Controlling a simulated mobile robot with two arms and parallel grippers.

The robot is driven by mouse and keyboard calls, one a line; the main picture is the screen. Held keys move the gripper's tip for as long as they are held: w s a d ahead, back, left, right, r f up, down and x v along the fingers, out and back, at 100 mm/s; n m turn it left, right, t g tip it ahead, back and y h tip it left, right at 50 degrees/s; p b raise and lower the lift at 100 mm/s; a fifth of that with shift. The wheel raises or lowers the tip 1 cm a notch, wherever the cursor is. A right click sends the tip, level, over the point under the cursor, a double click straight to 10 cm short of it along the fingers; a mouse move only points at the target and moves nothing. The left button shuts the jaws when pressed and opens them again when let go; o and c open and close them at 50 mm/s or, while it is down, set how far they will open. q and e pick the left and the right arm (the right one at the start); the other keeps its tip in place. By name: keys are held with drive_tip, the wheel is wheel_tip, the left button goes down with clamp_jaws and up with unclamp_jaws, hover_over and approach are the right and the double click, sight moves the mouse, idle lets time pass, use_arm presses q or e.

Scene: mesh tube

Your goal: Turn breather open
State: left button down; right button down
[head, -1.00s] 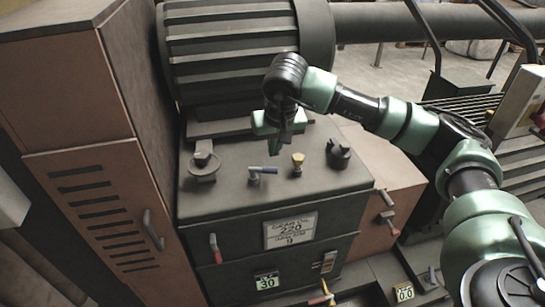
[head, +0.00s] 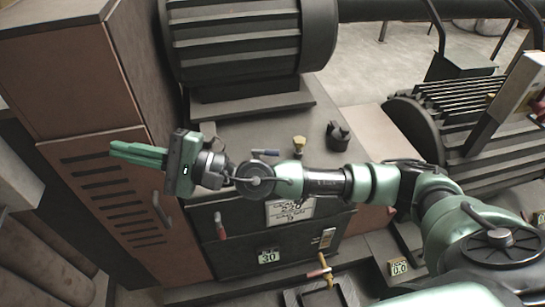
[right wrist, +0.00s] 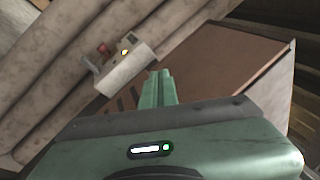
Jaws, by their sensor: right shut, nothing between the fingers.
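The dark gearbox (head: 240,130) stands below the motor in the head view. On its top are a small blue-handled lever (head: 265,153), a yellow fitting (head: 299,143) and a black knobbed cap (head: 338,134). I cannot tell for sure which fitting is the breather. My right gripper (head: 113,150) is shut and empty. It points left in front of the brown cabinet, apart from the gearbox fittings. Its wrist and forearm cross the gearbox's front top edge and hide its left part. The closed fingers also show in the right wrist view (right wrist: 157,78). My left gripper is not in view.
The brown cabinet (head: 75,80) with a vented door stands close at left, near my right fingers. The large ribbed motor (head: 240,40) rises behind the gearbox. A red-handled lever (head: 220,226) is on the gearbox front. A grey control box (right wrist: 125,68) shows in the right wrist view.

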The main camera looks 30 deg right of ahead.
drive_tip(key=w+d+f+m+t+h+p, duration=0.1)
drive_tip(key=d+f+m+t+h, duration=0.1)
drive_tip(key=d+m+t+h, duration=0.55)
drive_tip(key=w+d+f+m+t+h+p, duration=0.15)
drive_tip(key=d+m+h, duration=0.25)
drive_tip(key=m+h, duration=0.65)
drive_tip(key=s+d+f+m+g+h+p, duration=0.1)
drive_tip(key=s+d+f+m+g+h, duration=0.65)
drive_tip(key=s+d+f+m, duration=0.55)
drive_tip(key=p, duration=0.2)
approach(267, 152)
drive_tip(key=shift+n+g+y, duration=0.25)
drive_tip(key=shift+n+g, duration=0.15)
drive_tip(key=shift+g, duration=0.05)
drive_tip(key=w+d+f, duration=0.2)
drive_tip(key=w+d, duration=0.1)
drive_tip(key=d, duration=0.1)
drive_tip(key=shift+d+f, duration=0.1)
drive_tip(key=shift+f, duration=0.3)
drive_tip(key=shift+w+d, duration=0.3)
drive_tip(key=shift+w, duration=0.25)
